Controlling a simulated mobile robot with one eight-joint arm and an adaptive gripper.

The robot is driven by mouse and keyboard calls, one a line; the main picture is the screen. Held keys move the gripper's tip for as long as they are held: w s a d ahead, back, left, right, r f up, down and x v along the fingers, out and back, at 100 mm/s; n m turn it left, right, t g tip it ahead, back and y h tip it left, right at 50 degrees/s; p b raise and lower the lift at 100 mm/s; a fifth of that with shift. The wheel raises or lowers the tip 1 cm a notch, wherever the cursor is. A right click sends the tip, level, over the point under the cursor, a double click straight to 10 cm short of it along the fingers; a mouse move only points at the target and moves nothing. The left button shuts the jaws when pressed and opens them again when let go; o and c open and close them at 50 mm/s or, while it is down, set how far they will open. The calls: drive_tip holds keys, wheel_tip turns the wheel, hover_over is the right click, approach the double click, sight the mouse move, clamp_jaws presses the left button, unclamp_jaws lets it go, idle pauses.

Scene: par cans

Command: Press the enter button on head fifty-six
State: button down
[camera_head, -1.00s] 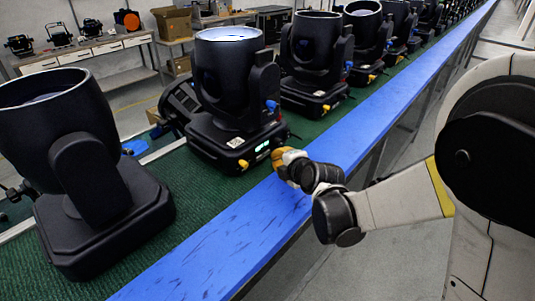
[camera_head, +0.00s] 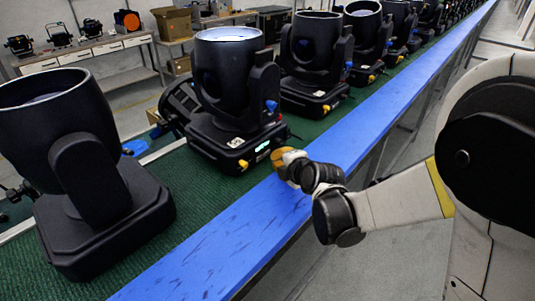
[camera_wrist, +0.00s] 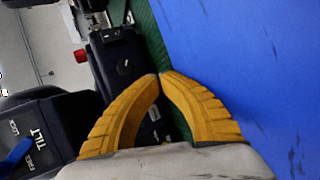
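A black moving head (camera_head: 228,85) stands on the green belt, and its base front carries a small lit green-white display (camera_head: 262,147) with a yellow knob below it. No head number is readable, so I cannot tell which is fifty-six. My gripper (camera_head: 277,160) is just right of that base front, close to the display, apparently without touching it. In the wrist view its yellow fingers (camera_wrist: 159,76) meet at the tips with nothing between them. A black body marked TILT, LOCK and FREE (camera_wrist: 36,135) is at the left there. The enter button cannot be made out.
A larger black head (camera_head: 75,160) stands at the left front. More heads (camera_head: 316,65) line the belt (camera_head: 150,190) behind. A blue rail (camera_head: 225,235) runs along its near side, beneath my wrist. Workbenches (camera_head: 85,50) stand at the back left.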

drive_tip(key=shift+w+a, duration=0.1)
drive_tip(key=shift+a, duration=0.05)
drive_tip(key=shift+w+a, duration=0.2)
idle(0.3)
drive_tip(key=shift+w+a, duration=0.2)
drive_tip(key=shift+a, duration=0.1)
idle(0.6)
idle(0.4)
drive_tip(key=shift+s+d, duration=0.5)
drive_tip(key=shift+d, duration=0.15)
drive_tip(key=shift+s+d+b, duration=0.2)
drive_tip(key=shift+s+d, duration=0.6)
drive_tip(key=shift+d, duration=0.2)
drive_tip(key=shift+s+d+b, duration=0.15)
drive_tip(key=shift+s+d, duration=0.6)
drive_tip(key=shift+d, duration=0.25)
